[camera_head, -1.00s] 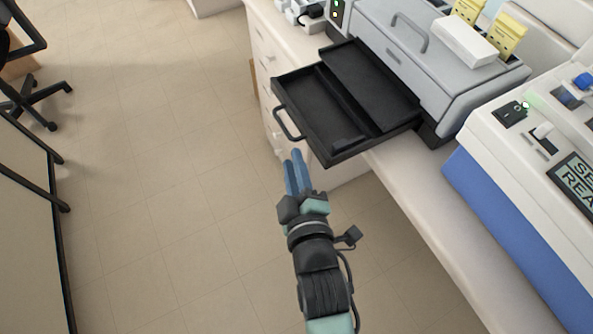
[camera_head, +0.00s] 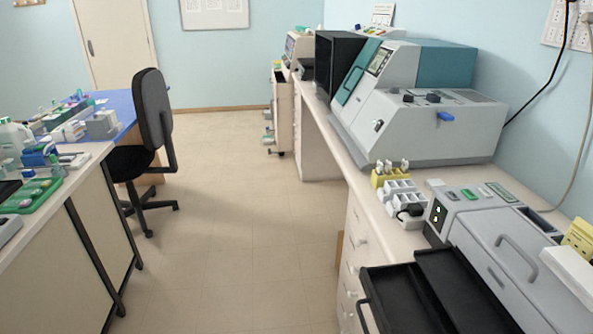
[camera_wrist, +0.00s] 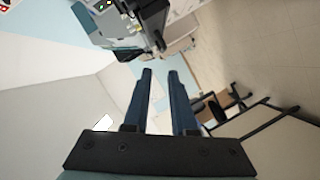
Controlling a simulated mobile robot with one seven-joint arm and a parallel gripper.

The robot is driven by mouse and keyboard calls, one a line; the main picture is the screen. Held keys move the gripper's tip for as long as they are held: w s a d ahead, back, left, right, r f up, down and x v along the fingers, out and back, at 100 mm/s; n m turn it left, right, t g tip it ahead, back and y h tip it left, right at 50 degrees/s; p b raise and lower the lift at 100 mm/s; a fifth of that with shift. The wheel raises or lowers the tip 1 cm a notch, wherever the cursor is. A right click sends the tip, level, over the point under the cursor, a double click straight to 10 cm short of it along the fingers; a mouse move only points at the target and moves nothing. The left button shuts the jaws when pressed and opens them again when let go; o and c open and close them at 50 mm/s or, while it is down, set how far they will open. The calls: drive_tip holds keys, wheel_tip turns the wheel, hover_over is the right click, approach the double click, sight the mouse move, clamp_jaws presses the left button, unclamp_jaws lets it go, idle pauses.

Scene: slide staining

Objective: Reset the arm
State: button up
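My gripper (camera_wrist: 160,76) shows only in the wrist view. Its two blue fingers point up the picture from a dark mount. They stand apart with a clear gap and nothing between them. The fingers touch nothing that I can see. My arm and gripper are out of the head view, so the arm's full pose is hidden.
In the head view, a grey machine (camera_head: 497,240) stands on the right counter with its black drawer (camera_head: 400,299) pulled out over the aisle. A black chair (camera_head: 152,125) stands by the left bench (camera_head: 58,203). The floor aisle between is clear.

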drive_tip(key=w+a+r+m+t+p, duration=0.1)
drive_tip(key=w+a+r+t, duration=0.15)
drive_tip(key=r, duration=0.65)
drive_tip(key=w+a+r+m+t+y, duration=0.1)
drive_tip(key=w+r, duration=0.2)
drive_tip(key=r, duration=0.6)
drive_tip(key=w+a+r+m+t+p, duration=0.1)
drive_tip(key=w+a+r+m+t, duration=0.15)
drive_tip(key=r, duration=0.55)
drive_tip(key=s+a+r+m+t+y, duration=0.1)
drive_tip(key=s+a+r+t, duration=0.1)
drive_tip(key=r, duration=0.8)
drive_tip(key=s+a+r+m+t+y+p, duration=0.1)
drive_tip(key=s+a+r+t, duration=0.1)
drive_tip(key=r, duration=0.8)
drive_tip(key=s+a+r+m+t+y, duration=0.1)
drive_tip(key=s+a+r+t, duration=0.1)
drive_tip(key=r, duration=0.8)
drive_tip(key=shift+s+a+r+m+p, duration=0.35)
drive_tip(key=shift+s+a, duration=0.15)
drive_tip(key=shift+s, duration=0.45)
drive_tip(key=shift+f, duration=0.1)
